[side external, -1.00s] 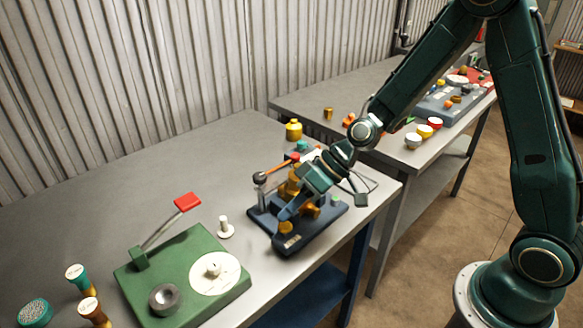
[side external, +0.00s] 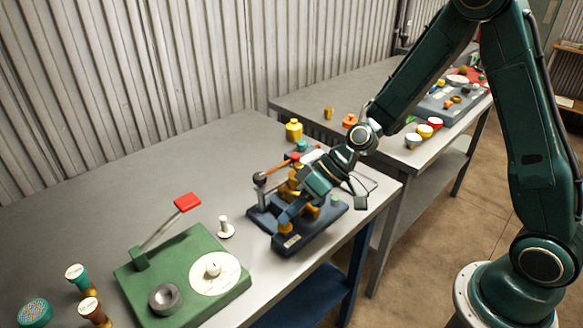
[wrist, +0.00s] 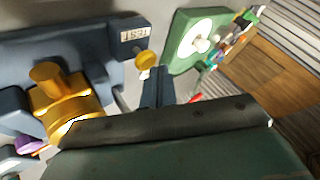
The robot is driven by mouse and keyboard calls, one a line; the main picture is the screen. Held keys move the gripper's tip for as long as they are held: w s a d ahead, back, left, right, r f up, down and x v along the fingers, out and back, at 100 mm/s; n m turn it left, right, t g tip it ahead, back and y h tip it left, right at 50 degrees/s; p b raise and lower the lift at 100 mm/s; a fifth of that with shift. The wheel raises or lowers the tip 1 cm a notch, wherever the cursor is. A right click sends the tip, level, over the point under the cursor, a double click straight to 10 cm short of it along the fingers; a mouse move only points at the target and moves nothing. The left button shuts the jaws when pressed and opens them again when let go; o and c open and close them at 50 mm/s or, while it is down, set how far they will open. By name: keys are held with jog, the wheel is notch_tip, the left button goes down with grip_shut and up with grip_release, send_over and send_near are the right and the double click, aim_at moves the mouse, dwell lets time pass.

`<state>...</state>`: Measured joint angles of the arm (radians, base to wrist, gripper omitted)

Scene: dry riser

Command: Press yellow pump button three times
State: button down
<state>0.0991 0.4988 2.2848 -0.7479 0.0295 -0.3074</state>
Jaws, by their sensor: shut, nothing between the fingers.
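The yellow pump button (side external: 285,228) is a small round cap at the front corner of the dark blue pump base (side external: 308,238). In the wrist view the button (wrist: 146,60) stands beside a plate marked TEST, just past my fingertips. My gripper (side external: 287,216) is shut and empty, tilted down with its tips right at the button. In the wrist view my shut fingers (wrist: 156,73) end close beside the button and a pale piece under it. I cannot tell whether they touch it or whether it is pushed down.
The brass valve body (wrist: 62,97) stands close beside my gripper. A lever with a dark ball (side external: 259,178) rises behind the base. A green panel (side external: 178,272) with a red-tipped lever lies to the left. A white peg (side external: 225,227) stands between them.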

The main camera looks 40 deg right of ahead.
jog(key=shift+f, duration=0.8)
dwell(1.0)
jog(key=shift+r, duration=0.15)
dwell(0.3)
jog(key=shift+r, duration=1.1)
jog(key=shift+r, duration=2.5)
dwell(0.8)
notch_tip(320, 180, up, 4)
jog(key=shift+f, duration=0.1)
jog(key=shift+f, duration=0.15)
dwell(0.5)
